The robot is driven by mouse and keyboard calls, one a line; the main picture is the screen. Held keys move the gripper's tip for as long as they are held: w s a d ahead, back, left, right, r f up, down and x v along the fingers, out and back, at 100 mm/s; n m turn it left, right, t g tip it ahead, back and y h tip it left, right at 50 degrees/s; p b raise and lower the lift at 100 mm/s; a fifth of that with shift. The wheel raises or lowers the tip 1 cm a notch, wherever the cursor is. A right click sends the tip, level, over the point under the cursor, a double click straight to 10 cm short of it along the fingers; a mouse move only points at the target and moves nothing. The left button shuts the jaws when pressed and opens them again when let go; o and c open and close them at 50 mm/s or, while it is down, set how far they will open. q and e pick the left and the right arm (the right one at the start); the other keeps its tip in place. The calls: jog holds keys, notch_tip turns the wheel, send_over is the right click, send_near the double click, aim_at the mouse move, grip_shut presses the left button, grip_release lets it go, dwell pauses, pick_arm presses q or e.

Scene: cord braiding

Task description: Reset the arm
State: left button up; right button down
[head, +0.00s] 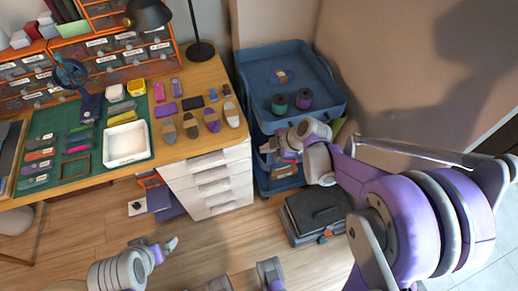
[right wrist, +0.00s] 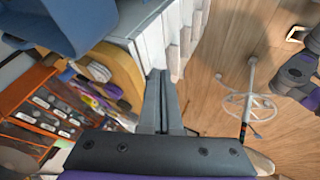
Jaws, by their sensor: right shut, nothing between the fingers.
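My right arm comes in from the right in the head view. Its gripper (head: 267,147) is in front of the blue cart, off the right end of the desk. In the right wrist view the two grey fingers of this gripper (right wrist: 161,98) lie together, with nothing between them. My left gripper (head: 171,244) is low at the left of the head view, above the wooden floor and clear of the desk. It is small there, and I cannot tell whether its fingers are apart.
The wooden desk (head: 187,85) bears a white tray (head: 126,143), a green mat (head: 48,117) and several small items. White drawers (head: 212,183) stand below. A dark case (head: 316,207) lies on the floor.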

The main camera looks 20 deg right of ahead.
jog(key=shift+s+d+r, duration=0.25)
jog(key=shift+s+r, duration=0.05)
jog(key=shift+r, duration=0.2)
jog(key=s+a+r+m+h+p, duration=0.1)
jog(key=s+r+m+h+p, duration=0.3)
jog(key=s+r+m+p, duration=0.6)
jog(key=s+r+m, duration=0.5)
jog(key=s+m, duration=0.1)
jog(key=s, duration=0.2)
jog(key=shift+s+a+m+h, duration=0.15)
jog(key=shift+a+m+h, duration=0.15)
jog(key=shift+a, duration=0.1)
jog(key=c, duration=1.6)
grip_release()
